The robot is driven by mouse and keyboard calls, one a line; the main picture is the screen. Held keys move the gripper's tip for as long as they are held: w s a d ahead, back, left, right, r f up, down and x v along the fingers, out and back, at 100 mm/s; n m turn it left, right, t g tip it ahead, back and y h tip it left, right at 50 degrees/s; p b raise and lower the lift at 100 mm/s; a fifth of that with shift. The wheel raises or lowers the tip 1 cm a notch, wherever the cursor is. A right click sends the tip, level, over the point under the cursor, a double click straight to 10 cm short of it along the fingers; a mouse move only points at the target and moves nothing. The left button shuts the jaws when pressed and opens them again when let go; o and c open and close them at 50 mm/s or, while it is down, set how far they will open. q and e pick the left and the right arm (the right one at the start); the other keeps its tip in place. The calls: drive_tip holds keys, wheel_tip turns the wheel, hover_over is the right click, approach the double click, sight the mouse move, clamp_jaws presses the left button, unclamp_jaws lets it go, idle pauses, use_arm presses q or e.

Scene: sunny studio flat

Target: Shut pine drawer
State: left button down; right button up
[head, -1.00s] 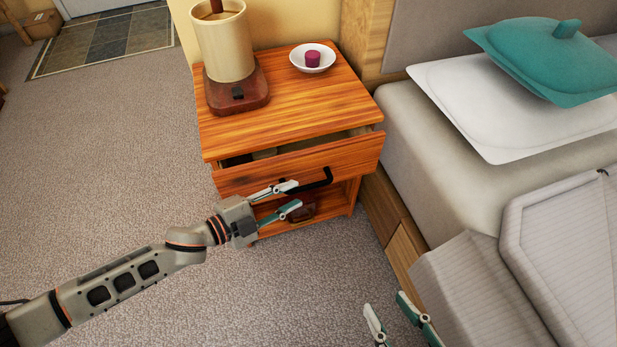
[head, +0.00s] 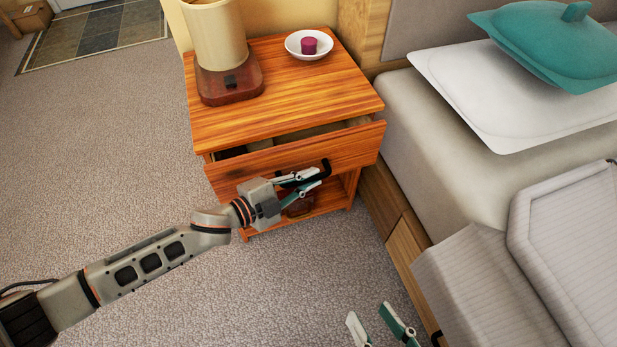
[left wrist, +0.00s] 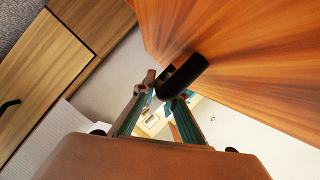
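The pine drawer (head: 285,160) is the front of an orange-brown nightstand in the head view. It stands partly pulled out, with a dark gap above its front. Its black bar handle (head: 326,167) sits on the right half of the front and also shows in the left wrist view (left wrist: 185,74). My left gripper (head: 319,178) is at the handle, its fingertips apart on either side of the bar (left wrist: 166,92); whether they touch it I cannot tell. The drawer front fills the upper right of the left wrist view. My right gripper (head: 367,313) is open and empty, low in the head view.
A lamp (head: 217,40) and a white bowl (head: 293,47) holding a purple object stand on the nightstand top (head: 270,85). The bed (head: 425,140) is close on the right. An open shelf lies below the drawer. Carpet (head: 120,150) on the left is free.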

sight(298, 166)
use_arm(q)
drive_tip(key=shift+w+a, duration=0.25)
drive_tip(key=shift+w, duration=0.45)
drive_tip(key=shift+w+a, duration=0.2)
drive_tip(key=shift+w, duration=0.55)
drive_tip(key=shift+w+a, duration=0.25)
drive_tip(key=shift+w, duration=0.45)
drive_tip(key=shift+a+r, duration=0.1)
drive_tip(key=shift+w, duration=0.1)
drive_tip(key=c, duration=2.1)
unclamp_jaws()
drive_tip(key=v, duration=1.2)
